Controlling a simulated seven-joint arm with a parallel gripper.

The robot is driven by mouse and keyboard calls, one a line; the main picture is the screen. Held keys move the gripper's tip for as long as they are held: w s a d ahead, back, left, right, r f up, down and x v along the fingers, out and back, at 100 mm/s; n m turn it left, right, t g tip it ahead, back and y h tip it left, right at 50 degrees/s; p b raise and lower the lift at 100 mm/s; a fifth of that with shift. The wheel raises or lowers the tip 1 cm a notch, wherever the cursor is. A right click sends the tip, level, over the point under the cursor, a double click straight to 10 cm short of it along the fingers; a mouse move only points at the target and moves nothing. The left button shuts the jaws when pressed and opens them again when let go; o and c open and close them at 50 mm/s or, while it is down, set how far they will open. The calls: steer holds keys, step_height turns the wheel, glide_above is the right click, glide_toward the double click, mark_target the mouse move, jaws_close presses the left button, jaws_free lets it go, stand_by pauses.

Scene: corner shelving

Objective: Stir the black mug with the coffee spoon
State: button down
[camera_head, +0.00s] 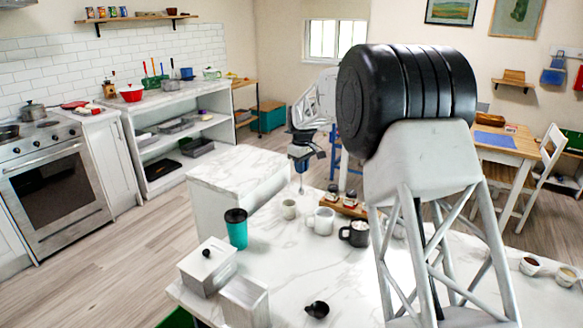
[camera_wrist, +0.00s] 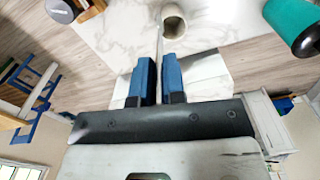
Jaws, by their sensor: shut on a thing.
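The black mug (camera_head: 355,233) stands upright on the marble counter in the head view, right of a white mug. I do not see it in the wrist view. My gripper (camera_head: 303,166) is above the counter, up and left of the black mug in the head view. Its blue fingers (camera_wrist: 160,82) are shut on a thin grey handle, the coffee spoon (camera_wrist: 159,50). The spoon (camera_head: 301,184) points down, apart from the black mug, with its lower end above the counter near a cream cup. The inside of the black mug is too small to make out.
Close by are the cream cup (camera_head: 289,209), white mug (camera_head: 320,222) and a wooden tray (camera_head: 352,211) with jars. A teal tumbler (camera_head: 236,230), lidded box (camera_head: 207,267) and small black pitcher (camera_head: 317,309) stand nearer. The cream cup (camera_wrist: 173,20) also shows in the wrist view.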

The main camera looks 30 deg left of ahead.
steer(key=s+d+r, duration=0.1)
steer(key=d+r, duration=0.2)
steer(key=d, duration=2.1)
steer(key=shift+f, duration=0.25)
step_height(320, 180, down, 13)
steer(key=shift+r, duration=0.2)
stand_by(0.7)
stand_by(0.4)
